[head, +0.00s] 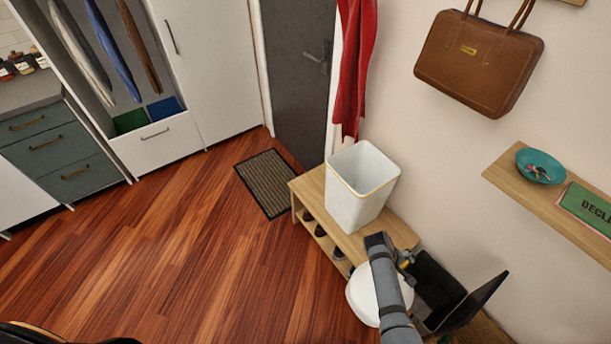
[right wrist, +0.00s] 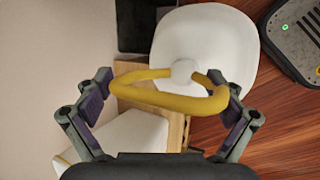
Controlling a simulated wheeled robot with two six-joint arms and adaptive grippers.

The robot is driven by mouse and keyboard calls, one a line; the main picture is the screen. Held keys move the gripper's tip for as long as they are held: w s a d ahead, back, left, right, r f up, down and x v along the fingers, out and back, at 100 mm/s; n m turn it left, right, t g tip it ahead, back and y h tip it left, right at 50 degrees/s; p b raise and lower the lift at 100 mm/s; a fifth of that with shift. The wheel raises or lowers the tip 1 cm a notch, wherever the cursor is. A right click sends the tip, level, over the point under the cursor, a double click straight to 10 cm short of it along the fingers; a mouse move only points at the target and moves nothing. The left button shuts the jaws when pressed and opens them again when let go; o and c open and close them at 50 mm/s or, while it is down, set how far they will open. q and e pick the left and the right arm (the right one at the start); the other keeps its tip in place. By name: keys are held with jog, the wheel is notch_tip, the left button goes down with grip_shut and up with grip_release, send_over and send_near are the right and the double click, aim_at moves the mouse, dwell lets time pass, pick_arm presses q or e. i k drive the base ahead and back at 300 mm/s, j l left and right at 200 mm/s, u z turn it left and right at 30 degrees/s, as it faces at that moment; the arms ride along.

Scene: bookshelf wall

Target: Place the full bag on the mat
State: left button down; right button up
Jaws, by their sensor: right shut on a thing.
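The full bag (head: 363,298) is white and rounded, with a yellow loop handle (right wrist: 165,98) rising from a pale knot (right wrist: 185,69). In the right wrist view its white body (right wrist: 210,35) shows beyond the loop. My right gripper (right wrist: 164,88) is shut on the yellow loop. In the head view the bag hangs below my right gripper (head: 404,262), beside the near end of the wooden bench, and my arm partly covers it. The mat (head: 265,182) is grey-brown with a dark border and lies bare on the floor before the door. My left gripper is not in view.
A white bin (head: 362,186) stands on the wooden bench (head: 308,189), with shoes below. A black open-lidded object (head: 440,290) is right of the bag. Red cloth (head: 353,65) and a brown handbag (head: 478,62) hang above. The wooden floor (head: 170,250) left of the bench is clear.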

aim_at(273, 176)
jog(key=i+j, duration=0.45)
jog(key=j, duration=0.2)
jog(key=i+j, duration=0.95)
jog(key=j, duration=0.3)
jog(key=i+j, duration=0.5)
jog(key=j, duration=0.15)
jog(key=i+j, duration=0.15)
jog(key=i, duration=0.6)
jog(key=j+u, duration=0.05)
